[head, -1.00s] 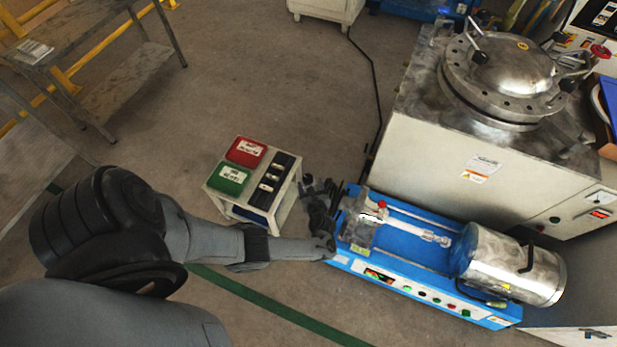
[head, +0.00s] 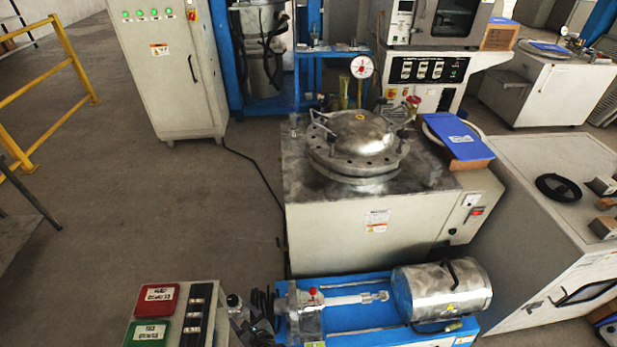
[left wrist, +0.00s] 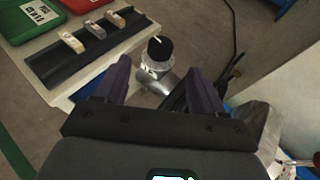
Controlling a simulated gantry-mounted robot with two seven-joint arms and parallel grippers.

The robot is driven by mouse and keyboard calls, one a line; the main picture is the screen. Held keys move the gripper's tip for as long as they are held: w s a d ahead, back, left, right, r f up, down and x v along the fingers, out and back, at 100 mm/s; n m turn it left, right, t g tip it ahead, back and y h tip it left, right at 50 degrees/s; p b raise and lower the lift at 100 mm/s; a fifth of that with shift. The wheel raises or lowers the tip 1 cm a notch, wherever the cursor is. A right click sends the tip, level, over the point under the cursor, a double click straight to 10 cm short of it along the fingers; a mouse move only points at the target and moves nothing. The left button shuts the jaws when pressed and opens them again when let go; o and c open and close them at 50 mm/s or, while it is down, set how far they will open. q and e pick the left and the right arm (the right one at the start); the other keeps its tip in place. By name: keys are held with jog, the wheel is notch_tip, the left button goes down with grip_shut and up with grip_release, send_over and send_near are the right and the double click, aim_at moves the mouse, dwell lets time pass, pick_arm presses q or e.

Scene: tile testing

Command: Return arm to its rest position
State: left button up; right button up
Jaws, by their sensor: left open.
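My left arm is mostly outside the head view. My right arm and gripper are not in view.
A stand with a red bin (head: 157,297), a green bin (head: 148,334) and a black rack (head: 198,315) of tile pieces is left of the gripper. The blue machine (head: 350,318) with a metal drum (head: 442,291) is right. A pressure vessel (head: 360,145) stands behind. Floor (head: 150,210) is open at left.

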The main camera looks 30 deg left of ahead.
pick_arm(q)
jog(key=s+d+n+g+h+p, duration=0.15)
jog(key=s+h+p, duration=0.35)
jog(key=s, duration=0.9)
jog(key=w+d+r+n+t+h+p, duration=0.1)
jog(key=w+d+r+n+h+p, duration=0.25)
jog(key=r, duration=0.75)
jog(key=d+r+n+t+h, duration=0.1)
jog(key=d+r+n+h, duration=0.1)
jog(key=d+r+n, duration=0.6)
jog(key=w+d+r+n+t+h+p, duration=0.1)
jog(key=w+d+r+h, duration=0.2)
jog(key=r, duration=1)
jog(key=s+d+r+n+g+p, duration=0.1)
jog(key=s+r+n+p, duration=0.1)
jog(key=r+p, duration=1.7)
jog(key=s+d+r+n+g+p, duration=0.1)
jog(key=s+r+n+p, duration=0.1)
jog(key=r+p, duration=1.7)
jog(key=shift+r+n, duration=0.75)
jog(key=shift+n, duration=0.05)
jog(key=shift+d, duration=0.1)
